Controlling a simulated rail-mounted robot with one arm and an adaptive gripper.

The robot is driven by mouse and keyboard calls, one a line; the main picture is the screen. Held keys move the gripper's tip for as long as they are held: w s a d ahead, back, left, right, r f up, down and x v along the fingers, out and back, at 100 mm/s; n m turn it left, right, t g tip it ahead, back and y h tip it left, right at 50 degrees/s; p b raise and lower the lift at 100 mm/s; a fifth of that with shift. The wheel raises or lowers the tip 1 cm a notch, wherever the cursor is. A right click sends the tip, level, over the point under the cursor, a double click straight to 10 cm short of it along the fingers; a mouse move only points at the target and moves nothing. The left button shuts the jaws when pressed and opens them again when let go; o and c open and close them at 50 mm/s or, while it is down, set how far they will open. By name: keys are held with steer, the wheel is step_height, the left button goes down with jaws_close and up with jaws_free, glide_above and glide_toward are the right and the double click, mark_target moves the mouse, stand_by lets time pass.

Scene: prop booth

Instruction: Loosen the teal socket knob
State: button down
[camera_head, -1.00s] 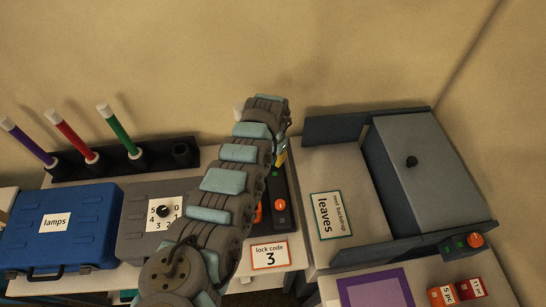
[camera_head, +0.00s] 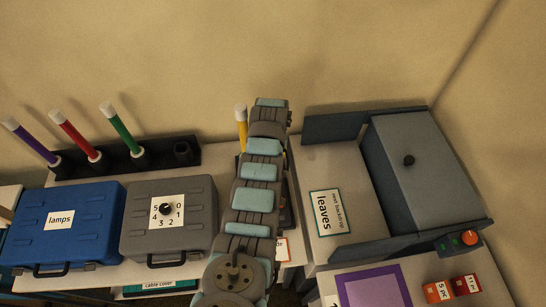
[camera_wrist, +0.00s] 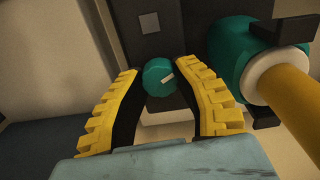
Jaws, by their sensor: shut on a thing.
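My arm hides the knob and gripper there.
A grey case with a numbered dial (camera_head: 167,208) and a blue lamps case (camera_head: 62,222) lie left of my arm. A dark rack (camera_head: 70,172) holds purple, red and green tubes, with one empty holder. A tray marked leaves (camera_head: 318,245) and a grey box (camera_head: 425,175) are on the right.

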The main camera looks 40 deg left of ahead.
steer(key=shift+f+n, duration=0.1)
steer(key=shift+n, duration=0.8)
steer(key=c, duration=0.7)
jaws_free()
steer(key=shift+r, duration=0.2)
steer(key=shift+r, duration=5.85)
